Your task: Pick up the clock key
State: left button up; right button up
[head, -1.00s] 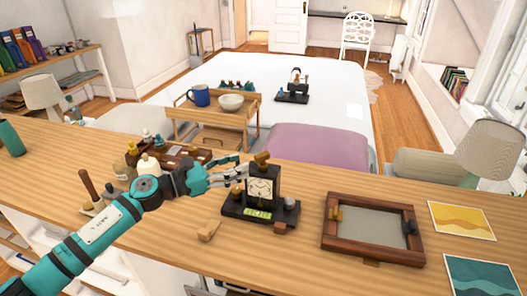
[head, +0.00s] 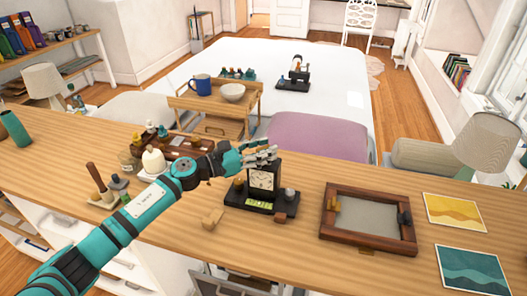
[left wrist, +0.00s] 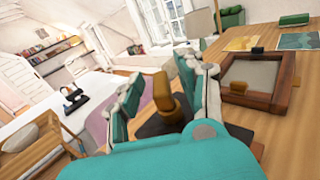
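The black clock (head: 262,180) with a cream dial stands on a dark base on the wooden counter. In the left wrist view a brown, knobbed piece (left wrist: 164,98), which looks like the clock key, stands upright on a dark surface, apparently the clock's top. My left gripper (head: 260,152) is at the top of the clock and hides this piece in the head view. In the left wrist view its teal fingers (left wrist: 166,90) are spread on either side of the piece, with a gap showing. My right gripper is not in view.
A dark wooden box (head: 188,146) and small bottles stand to the left.

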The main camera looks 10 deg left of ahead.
pick_arm(q)
grip_shut()
jog(key=shift+r, duration=0.15)
